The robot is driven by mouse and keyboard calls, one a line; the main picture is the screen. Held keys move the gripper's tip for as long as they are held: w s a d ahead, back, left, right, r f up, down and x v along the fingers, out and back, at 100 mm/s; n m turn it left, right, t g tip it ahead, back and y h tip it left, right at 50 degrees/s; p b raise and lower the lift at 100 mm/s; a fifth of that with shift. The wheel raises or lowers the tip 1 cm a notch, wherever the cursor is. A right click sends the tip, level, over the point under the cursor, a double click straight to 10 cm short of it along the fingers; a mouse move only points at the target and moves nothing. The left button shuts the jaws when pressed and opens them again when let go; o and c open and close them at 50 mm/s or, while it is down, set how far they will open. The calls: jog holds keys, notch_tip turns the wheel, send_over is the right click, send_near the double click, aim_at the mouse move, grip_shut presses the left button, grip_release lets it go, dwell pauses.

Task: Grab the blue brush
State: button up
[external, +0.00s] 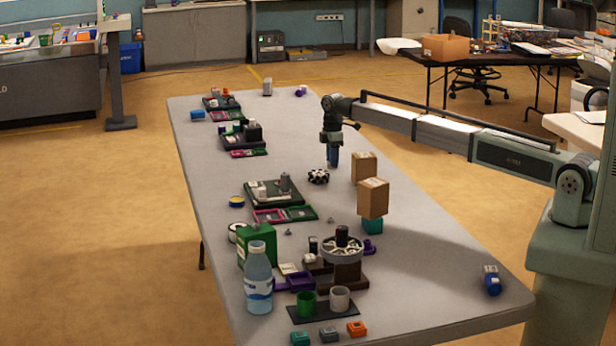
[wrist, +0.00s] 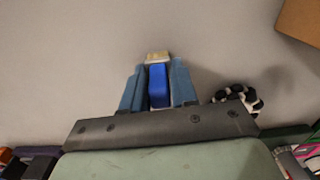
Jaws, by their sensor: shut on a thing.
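The blue brush (wrist: 158,88) stands between the two blue-grey fingers of my gripper (wrist: 158,90) in the wrist view. Its body is bright blue, with a pale tan end showing past the fingertips. My gripper is shut on it, with a finger against each side. In the external view my gripper (external: 332,158) points down over the middle of the grey table, beyond the cardboard boxes. The brush is mostly hidden by the fingers there, and I cannot tell whether it touches the table.
A black-and-white wheel (external: 318,176) lies close beside my gripper; it also shows in the wrist view (wrist: 238,97). Two cardboard boxes (external: 372,197) stand nearby. A water bottle (external: 258,280) and trays crowd the near left. A blue-and-silver cylinder (external: 492,281) lies at the right, with clear table around it.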

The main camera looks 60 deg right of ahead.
grip_shut()
